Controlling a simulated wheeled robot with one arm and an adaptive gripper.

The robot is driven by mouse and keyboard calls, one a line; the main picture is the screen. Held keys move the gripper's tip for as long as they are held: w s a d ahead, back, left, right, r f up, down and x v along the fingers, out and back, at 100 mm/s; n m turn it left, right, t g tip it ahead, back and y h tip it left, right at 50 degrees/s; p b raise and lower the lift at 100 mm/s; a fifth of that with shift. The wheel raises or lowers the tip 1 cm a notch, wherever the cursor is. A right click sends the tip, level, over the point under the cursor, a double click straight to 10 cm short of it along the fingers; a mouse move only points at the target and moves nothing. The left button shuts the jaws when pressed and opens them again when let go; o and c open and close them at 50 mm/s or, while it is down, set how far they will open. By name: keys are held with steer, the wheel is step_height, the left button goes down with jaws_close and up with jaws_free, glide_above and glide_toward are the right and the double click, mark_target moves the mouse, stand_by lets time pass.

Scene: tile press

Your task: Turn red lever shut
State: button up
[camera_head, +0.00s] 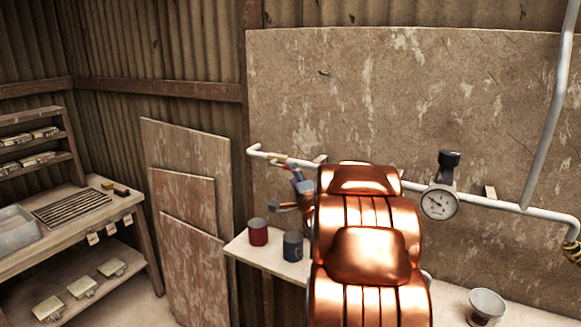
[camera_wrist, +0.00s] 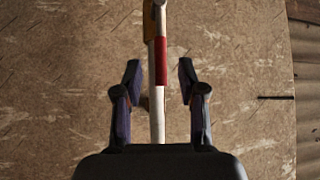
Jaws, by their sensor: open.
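In the wrist view a red strip (camera_wrist: 162,62), seemingly the red lever, lies along the white pipe (camera_wrist: 156,116), which runs up the picture. My gripper (camera_wrist: 159,67) is open, with one finger on each side of the pipe and the red strip. Gaps show between both fingers and the strip, and nothing is held. In the head view my gripper (camera_head: 298,188) is at the left part of the wall pipe (camera_head: 272,156). My copper-coloured arm hides much of the pipe there, and I cannot make out the lever clearly.
A pressure gauge (camera_head: 439,203) is on the pipe to the right of my arm. A grey cup (camera_head: 486,305) stands at lower right. Boards (camera_head: 188,205) lean at left.

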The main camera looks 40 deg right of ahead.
mark_target(287, 166)
steer(key=shift+p+x, duration=0.7)
steer(key=shift+x, duration=1.65)
jaws_close()
steer(key=shift+a, duration=0.1)
